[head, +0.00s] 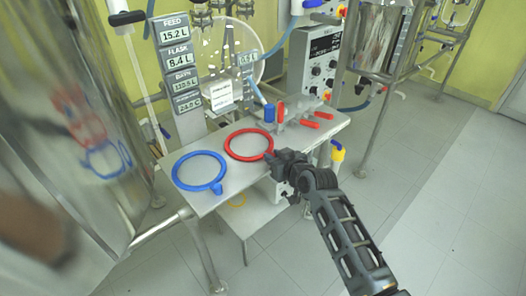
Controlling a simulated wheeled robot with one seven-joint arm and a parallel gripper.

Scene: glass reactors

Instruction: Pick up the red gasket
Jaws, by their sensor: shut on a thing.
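The red gasket (228,148), a ring, is on the metal shelf (207,200) in the head view, to the right of a blue ring (176,178). My gripper (272,156) is at the right edge of the red gasket, shut on its rim. The fingertips are small and dark, and the gripped part of the rim is partly hidden by them. I cannot tell whether the gasket is lifted off the shelf.
Red-handled items (317,115) and a blue cylinder (269,113) stand or lie at the shelf's back right. Display panels (177,56) rise behind the shelf. A large shiny vessel (60,130) fills the left. Open tiled floor (430,190) lies to the right.

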